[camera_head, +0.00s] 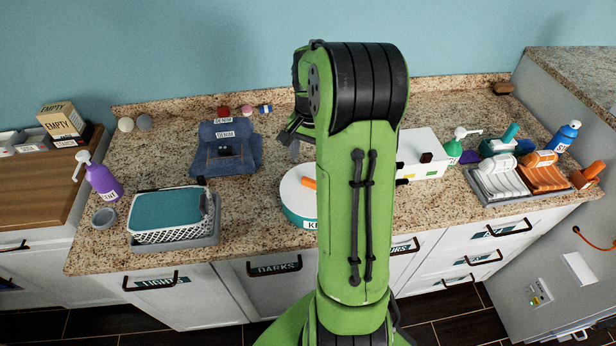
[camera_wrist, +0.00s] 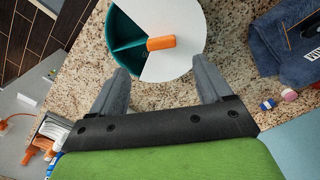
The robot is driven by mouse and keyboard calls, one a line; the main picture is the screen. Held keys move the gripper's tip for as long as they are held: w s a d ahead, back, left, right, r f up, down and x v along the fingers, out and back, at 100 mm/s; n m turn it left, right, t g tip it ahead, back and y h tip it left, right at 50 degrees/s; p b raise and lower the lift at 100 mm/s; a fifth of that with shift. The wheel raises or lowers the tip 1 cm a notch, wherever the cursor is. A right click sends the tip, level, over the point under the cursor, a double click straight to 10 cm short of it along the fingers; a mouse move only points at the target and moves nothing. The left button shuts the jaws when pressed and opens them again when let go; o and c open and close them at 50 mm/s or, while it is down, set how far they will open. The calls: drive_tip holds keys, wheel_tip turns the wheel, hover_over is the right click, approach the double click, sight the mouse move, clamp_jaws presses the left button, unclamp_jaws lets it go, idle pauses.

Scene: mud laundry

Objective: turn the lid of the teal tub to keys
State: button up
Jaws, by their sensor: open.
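The teal tub (camera_head: 296,212) stands on the counter, partly hidden behind my arm. A label on its front begins "KE"; the rest is covered. Its round white lid (camera_head: 294,184) has an orange handle (camera_head: 309,183). In the wrist view the white lid (camera_wrist: 185,60) shows a cut-out on its left, with the teal inside and a divider (camera_wrist: 128,46) visible through it. The orange handle (camera_wrist: 161,43) sits near the lid's middle, beside the cut-out. My gripper (camera_wrist: 160,72) is open and empty, its fingers apart on the near side of the handle, not touching it.
A folded denim piece (camera_head: 225,148) lies behind left of the tub. A basket with teal cloth (camera_head: 168,207) and a purple bottle (camera_head: 104,182) stand farther left. Bare counter lies left of the tub.

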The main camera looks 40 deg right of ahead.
sight(310, 180)
wheel_tip(310, 180, down, 10)
drive_tip(key=shift+w+d+r+b, duration=0.1)
drive_tip(key=shift+w+b, duration=0.05)
drive_tip(key=shift+b, duration=0.15)
drive_tip(key=shift+r, duration=0.1)
drive_tip(key=shift+c, duration=0.3)
clamp_jaws()
